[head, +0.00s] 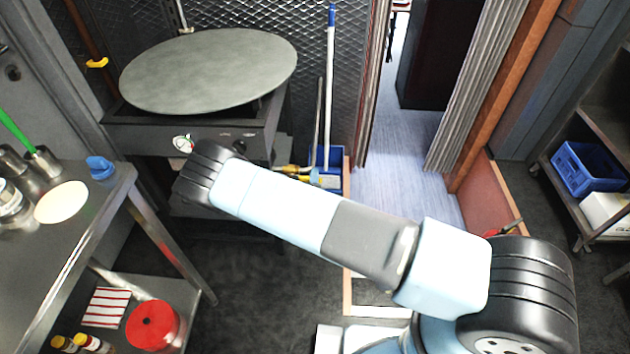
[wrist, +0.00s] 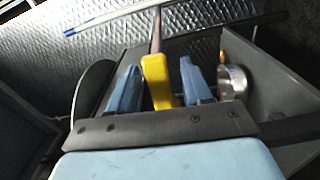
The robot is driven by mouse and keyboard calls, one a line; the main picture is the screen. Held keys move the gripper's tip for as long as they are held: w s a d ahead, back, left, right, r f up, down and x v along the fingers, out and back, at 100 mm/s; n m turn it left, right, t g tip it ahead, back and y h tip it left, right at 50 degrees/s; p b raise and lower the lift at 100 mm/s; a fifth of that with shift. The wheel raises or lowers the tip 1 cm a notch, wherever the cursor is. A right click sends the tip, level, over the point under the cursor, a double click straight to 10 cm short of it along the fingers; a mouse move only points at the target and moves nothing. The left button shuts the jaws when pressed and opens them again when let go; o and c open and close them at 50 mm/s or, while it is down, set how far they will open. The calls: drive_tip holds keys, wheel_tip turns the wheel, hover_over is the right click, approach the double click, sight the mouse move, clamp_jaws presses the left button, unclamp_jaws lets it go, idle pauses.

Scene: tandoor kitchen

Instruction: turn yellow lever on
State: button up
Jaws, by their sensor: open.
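In the wrist view, a yellow lever-like piece (wrist: 157,82) with a thin rod at its far end shows between the two blue fingers of my gripper (wrist: 158,85). The fingers are apart, with gaps visible on both sides of the yellow piece. I cannot tell whether either finger touches it. In the head view my gripper is hidden behind my arm. There a small yellow handle (head: 97,63) sits on the wall pipe at the upper left. I cannot tell whether it is the piece between my fingers.
A round griddle (head: 208,70) tops the cooker, with a gauge (head: 183,143) on its front. A steel table (head: 105,190) stands left. A blue-and-white pole (head: 330,85) and blue bucket (head: 325,160) stand right of the cooker. The doorway floor (head: 400,155) is clear.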

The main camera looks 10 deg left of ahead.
clamp_jaws()
idle(0.5)
